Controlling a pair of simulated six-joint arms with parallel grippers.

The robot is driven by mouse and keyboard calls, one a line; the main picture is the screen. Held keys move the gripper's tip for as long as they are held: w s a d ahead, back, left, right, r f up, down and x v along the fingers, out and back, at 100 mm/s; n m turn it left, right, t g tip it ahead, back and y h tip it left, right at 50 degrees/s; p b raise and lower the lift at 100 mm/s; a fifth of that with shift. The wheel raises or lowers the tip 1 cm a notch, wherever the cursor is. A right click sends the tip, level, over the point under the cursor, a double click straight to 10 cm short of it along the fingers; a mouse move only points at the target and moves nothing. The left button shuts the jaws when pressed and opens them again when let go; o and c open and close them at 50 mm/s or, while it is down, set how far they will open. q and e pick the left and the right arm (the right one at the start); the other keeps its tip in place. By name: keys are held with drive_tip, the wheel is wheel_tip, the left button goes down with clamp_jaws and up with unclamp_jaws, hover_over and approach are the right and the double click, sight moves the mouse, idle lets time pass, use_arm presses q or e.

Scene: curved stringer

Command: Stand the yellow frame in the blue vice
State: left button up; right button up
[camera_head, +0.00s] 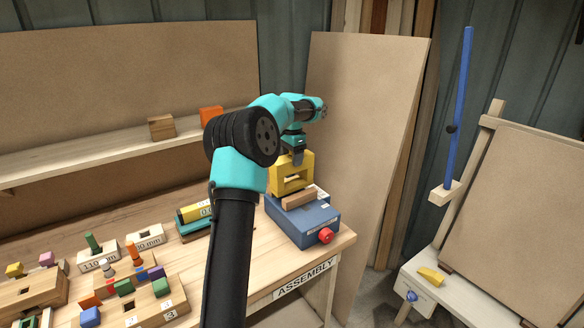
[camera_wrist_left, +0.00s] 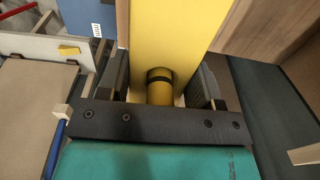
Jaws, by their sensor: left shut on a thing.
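The yellow frame (camera_head: 307,174), a block with a window through it, is upright at the blue vice (camera_head: 318,226). It also fills the top middle of the left wrist view (camera_wrist_left: 175,35). My left gripper (camera_head: 297,158) is above the frame, shut on its yellow round stub (camera_wrist_left: 159,90), with a dark finger on either side. The frame's lower edge is hidden behind the vice's wooden jaw (camera_head: 299,198), so I cannot tell whether it rests in the vice or hangs just above. The vice has a red knob (camera_head: 326,236) in front. My right gripper is not in view.
The vice stands at the bench's right end, near the ASSEMBLY label (camera_head: 306,278). A teal holder (camera_head: 195,230) with a yellow piece is left of it. Peg boards (camera_head: 150,305) fill the bench's left. A tall panel (camera_head: 360,130) stands behind; a white table (camera_head: 450,295) is at right.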

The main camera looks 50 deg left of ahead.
use_arm(q)
drive_tip(key=shift+f, duration=1.95)
drive_tip(key=o, duration=1.5)
wheel_tip(320, 180, up, 12)
drive_tip(key=shift+r, duration=0.1)
